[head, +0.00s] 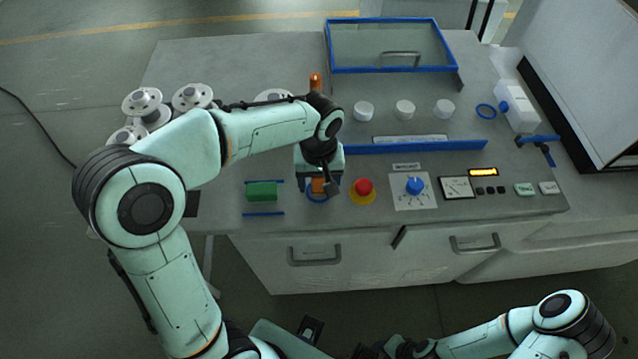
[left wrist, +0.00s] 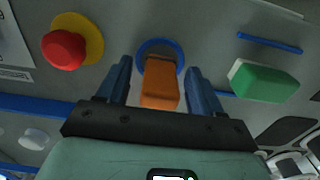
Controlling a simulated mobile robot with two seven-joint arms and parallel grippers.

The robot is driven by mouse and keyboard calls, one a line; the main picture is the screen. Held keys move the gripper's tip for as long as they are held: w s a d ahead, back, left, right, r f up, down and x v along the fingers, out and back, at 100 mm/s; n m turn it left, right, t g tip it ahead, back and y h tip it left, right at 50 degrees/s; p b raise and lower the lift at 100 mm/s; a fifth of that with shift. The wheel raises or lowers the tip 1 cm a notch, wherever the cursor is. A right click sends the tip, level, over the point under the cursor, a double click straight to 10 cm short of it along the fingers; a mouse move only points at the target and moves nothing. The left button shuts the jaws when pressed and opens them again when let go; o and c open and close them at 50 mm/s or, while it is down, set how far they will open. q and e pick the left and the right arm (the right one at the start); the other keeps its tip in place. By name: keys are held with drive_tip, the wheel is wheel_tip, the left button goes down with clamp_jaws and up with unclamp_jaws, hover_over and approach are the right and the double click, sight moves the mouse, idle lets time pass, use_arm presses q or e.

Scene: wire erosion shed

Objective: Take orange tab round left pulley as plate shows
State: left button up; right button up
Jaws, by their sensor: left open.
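The orange tab (left wrist: 160,84) stands up from the panel inside a blue ring (left wrist: 145,48). In the head view the tab (head: 318,186) is partly covered by my left gripper (head: 322,190). My left gripper (left wrist: 158,72) is open, with one blue finger on each side of the tab; I cannot tell whether they touch it. Three white round pieces stand in a row behind the blue bar, and the leftmost (head: 363,112) looks like the left pulley. A pale plate (head: 410,140) lies in front of them; its marks are too small to read.
A red button (head: 364,187) on a yellow base and a green block (head: 262,192) flank the tab. The long blue bar (head: 415,147) lies between the tab and the white pieces. An orange post (head: 315,82) stands behind my left forearm. Several spools (head: 142,101) stand at left.

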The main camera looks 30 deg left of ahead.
use_arm(q)
drive_tip(key=c, duration=1.1)
drive_tip(key=shift+r, duration=0.2)
